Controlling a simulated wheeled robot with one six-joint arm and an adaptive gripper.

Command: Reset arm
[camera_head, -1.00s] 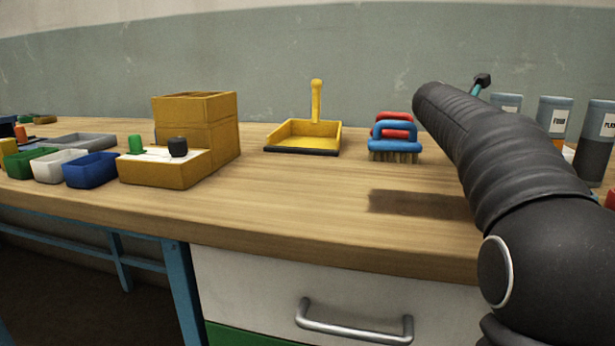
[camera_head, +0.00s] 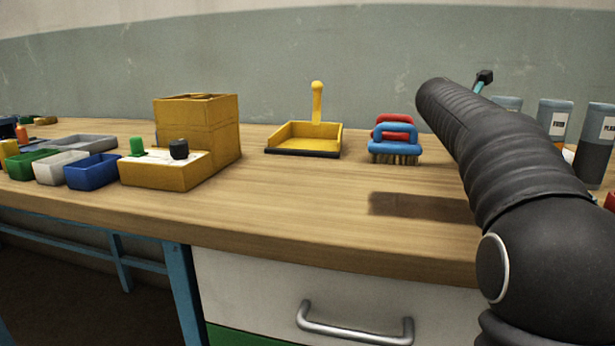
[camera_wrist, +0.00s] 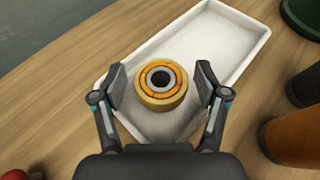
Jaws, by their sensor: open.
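In the wrist view my gripper (camera_wrist: 160,84) is open, with one finger on each side of a round yellow-orange piece (camera_wrist: 158,102) with a grey ring and dark centre. The fingers look apart from it. The piece is over or in a white tray (camera_wrist: 232,40); whether it rests on the tray floor, I cannot tell. In the head view my dark arm reaches over the right side of the bench, and only a small teal and black part of the gripper shows beyond it. The piece and the tray are hidden there.
On the wooden bench (camera_head: 290,215) stand a yellow box (camera_head: 215,135), a yellow dustpan (camera_head: 300,150), brushes (camera_head: 395,150) and small bins (camera_head: 92,172). Labelled grey containers (camera_head: 555,120) stand at the right, near my arm. The bench's middle front is clear.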

